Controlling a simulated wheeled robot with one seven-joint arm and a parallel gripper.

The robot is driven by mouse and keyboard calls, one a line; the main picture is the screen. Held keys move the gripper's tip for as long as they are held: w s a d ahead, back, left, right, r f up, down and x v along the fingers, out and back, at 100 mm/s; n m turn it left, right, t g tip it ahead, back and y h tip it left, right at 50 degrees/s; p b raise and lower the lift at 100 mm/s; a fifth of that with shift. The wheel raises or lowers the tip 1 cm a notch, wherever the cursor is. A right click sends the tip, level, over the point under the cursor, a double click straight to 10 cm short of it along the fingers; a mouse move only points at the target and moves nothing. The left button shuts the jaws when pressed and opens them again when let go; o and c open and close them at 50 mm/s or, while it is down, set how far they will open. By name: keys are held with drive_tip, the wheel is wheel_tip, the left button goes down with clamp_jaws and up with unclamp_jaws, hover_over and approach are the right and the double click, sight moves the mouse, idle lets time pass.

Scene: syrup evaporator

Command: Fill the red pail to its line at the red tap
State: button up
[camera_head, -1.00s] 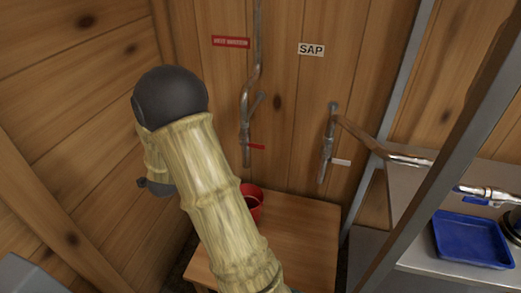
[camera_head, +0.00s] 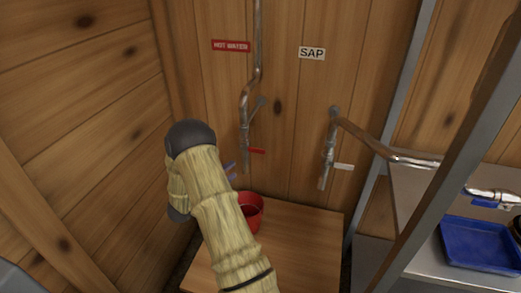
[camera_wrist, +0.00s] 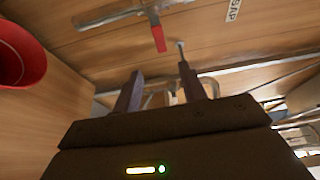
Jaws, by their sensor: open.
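The red pail (camera_head: 254,222) stands on the wooden table, partly hidden behind my arm in the head view. Its side also shows at the left edge of the wrist view (camera_wrist: 20,58). The tap with the red lever (camera_head: 256,151) hangs on the pipe under the "HOT WATER" sign, above and behind the pail. The red lever shows upper middle in the wrist view (camera_wrist: 158,36). My gripper (camera_head: 230,171) is open and empty, below and left of that tap in the head view. Its two fingers (camera_wrist: 160,78) point toward the lever, apart from it.
A second tap with a white lever (camera_head: 343,167) hangs to the right under the "SAP" sign (camera_head: 312,53). The wooden table (camera_head: 300,245) is clear right of the pail. A grey post (camera_head: 440,170) and a blue tray (camera_head: 478,243) on a metal counter stand at the right.

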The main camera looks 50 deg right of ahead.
sight(257, 151)
drive_tip(key=d+p, duration=0.1)
drive_tip(key=d, duration=0.4)
drive_tip(key=w+d, duration=0.1)
drive_tip(key=d, duration=0.5)
drive_tip(key=d+p, duration=0.1)
drive_tip(key=d, duration=0.5)
drive_tip(key=shift+w+d+p, duration=0.1)
drive_tip(key=shift+w+p, duration=0.15)
drive_tip(key=shift+p, duration=0.1)
clamp_jaws()
